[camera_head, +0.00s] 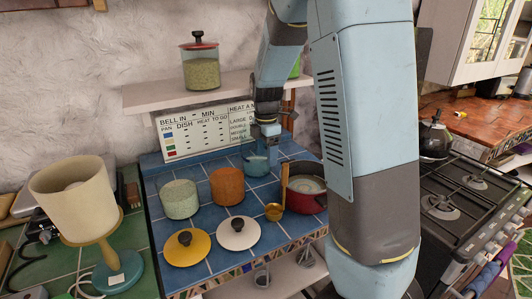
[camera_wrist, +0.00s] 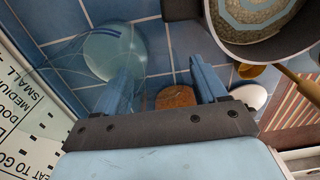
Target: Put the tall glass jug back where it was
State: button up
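The tall glass jug (camera_head: 255,161) is clear, bluish glass and stands on the blue tiled counter, behind the red pot. In the wrist view the jug (camera_wrist: 113,48) is at upper left, its see-through wall spreading toward the left edge. My gripper (camera_head: 265,141) is at the jug, partly covering it in the head view. In the wrist view my gripper (camera_wrist: 165,84) has its two fingers apart, with nothing clearly held between them. The left finger overlaps the jug's outline; I cannot tell whether it touches the glass.
A red pot (camera_head: 302,203) with a ladle (camera_head: 274,211) stands right of the jug. An orange canister (camera_head: 227,186) and a pale green canister (camera_head: 179,199) stand left. Yellow (camera_head: 187,248) and white (camera_head: 238,233) lids lie in front. A printed board (camera_head: 205,130) stands behind.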

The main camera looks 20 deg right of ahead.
notch_tip(320, 180, up, 12)
jog(key=shift+f, duration=0.2)
jog(key=s+r+m+t, duration=0.2)
jog(key=s+m, duration=0.8)
jog(key=s, duration=0.3)
jog(key=s+d+r+m+t, duration=0.1)
jog(key=s+r+m+t, duration=0.1)
jog(key=s+m, duration=0.8)
jog(key=s+t, duration=0.1)
jog(key=s, duration=0.2)
jog(key=shift+s+r+t, duration=0.25)
jog(key=shift+r+t, duration=0.05)
